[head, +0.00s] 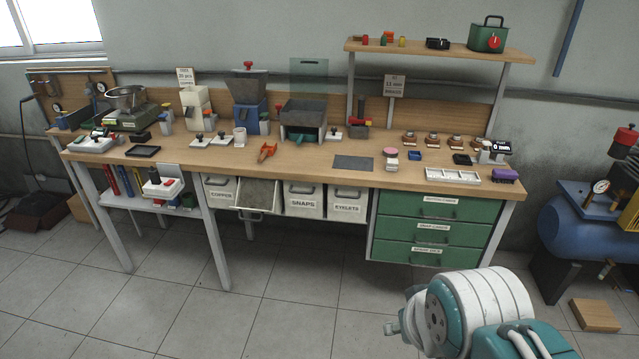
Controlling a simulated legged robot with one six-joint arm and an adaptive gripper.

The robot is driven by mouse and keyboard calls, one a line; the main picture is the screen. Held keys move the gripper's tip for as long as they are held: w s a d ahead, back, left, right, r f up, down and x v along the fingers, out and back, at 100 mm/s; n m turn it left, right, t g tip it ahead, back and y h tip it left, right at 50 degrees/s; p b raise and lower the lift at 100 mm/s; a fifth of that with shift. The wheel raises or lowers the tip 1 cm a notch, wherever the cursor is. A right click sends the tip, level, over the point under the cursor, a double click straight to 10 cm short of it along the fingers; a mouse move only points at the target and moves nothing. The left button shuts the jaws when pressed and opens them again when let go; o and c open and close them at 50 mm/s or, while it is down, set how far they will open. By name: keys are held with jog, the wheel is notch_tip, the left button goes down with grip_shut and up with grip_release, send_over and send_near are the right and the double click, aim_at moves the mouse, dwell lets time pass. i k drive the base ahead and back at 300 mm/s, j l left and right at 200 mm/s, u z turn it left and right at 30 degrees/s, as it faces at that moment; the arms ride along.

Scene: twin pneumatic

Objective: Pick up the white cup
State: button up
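A small white cup (240,137) stands upright on the wooden workbench (310,165), left of the middle. It is in front of the blue hopper machine (249,119) and right of two small white plates with black knobs (210,139). Part of my arm shows at the bottom right, in front of the bench and well apart from the cup. I cannot see my gripper's fingers in this view.
An orange tool (267,151) lies just right of the cup, near the front edge. A grey bin machine (303,118) stands behind to the right. A drawer below (259,193) is pulled open. The floor (190,300) before the bench is clear.

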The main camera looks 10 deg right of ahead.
aim_at(240, 134)
jog(key=i+j, duration=0.7)
jog(key=i, duration=0.2)
jog(key=i+j+z, duration=0.1)
jog(key=i+j, duration=0.6)
jog(key=i, duration=0.2)
jog(key=i+j, duration=0.75)
jog(key=i+z, duration=0.05)
jog(key=i, duration=0.05)
